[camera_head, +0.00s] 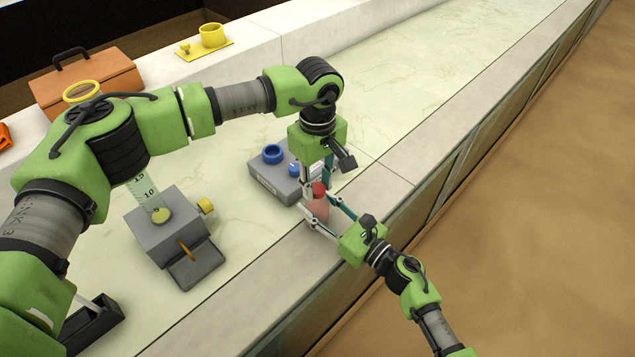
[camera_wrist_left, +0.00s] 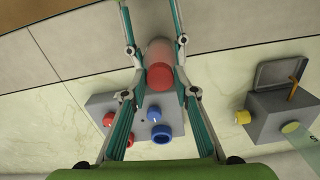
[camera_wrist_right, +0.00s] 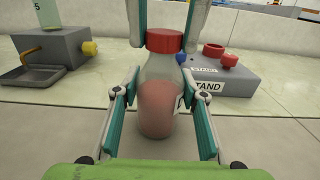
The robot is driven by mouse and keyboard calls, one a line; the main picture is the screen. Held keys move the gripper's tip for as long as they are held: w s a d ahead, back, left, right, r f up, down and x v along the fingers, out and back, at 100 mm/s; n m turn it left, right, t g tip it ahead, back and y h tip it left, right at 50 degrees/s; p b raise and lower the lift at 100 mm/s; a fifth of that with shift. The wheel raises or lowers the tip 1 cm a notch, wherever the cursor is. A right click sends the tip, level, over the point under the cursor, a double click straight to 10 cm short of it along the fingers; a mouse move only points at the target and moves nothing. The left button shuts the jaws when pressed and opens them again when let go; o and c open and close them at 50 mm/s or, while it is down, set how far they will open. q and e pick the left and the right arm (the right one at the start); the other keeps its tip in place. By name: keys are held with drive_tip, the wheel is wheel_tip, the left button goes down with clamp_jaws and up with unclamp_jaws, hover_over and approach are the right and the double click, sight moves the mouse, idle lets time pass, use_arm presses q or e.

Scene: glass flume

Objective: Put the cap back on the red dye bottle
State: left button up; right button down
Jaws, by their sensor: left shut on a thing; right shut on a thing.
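The dye bottle (camera_wrist_right: 156,105) is clear with pale red liquid and stands upright near the front ledge. My right gripper (camera_head: 321,215) is shut around its body from the front. The red cap (camera_wrist_right: 164,41) is at the bottle's mouth, in line with the neck; I cannot tell whether it is fully seated. My left gripper (camera_head: 319,178) points down from above and is shut on the cap, its fingertips on either side. In the left wrist view the cap (camera_wrist_left: 160,76) shows end-on between the fingers, with the bottle (camera_wrist_left: 159,50) beyond it.
A grey stand (camera_head: 270,185) with blue and red fittings is just behind the bottle. A grey block (camera_head: 165,240) with a graduated cylinder (camera_head: 148,195) and yellow knob stands left. An orange toolbox (camera_head: 90,85) and yellow plate (camera_head: 207,51) are on the back ledge. The flume floor farther right is clear.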

use_arm(q)
drive_tip(key=o, duration=1.3)
wheel_tip(320, 180, up, 12)
use_arm(e)
drive_tip(key=c, duration=1.2)
unclamp_jaws()
drive_tip(key=v, duration=1.2)
drive_tip(key=shift+d, duration=0.1)
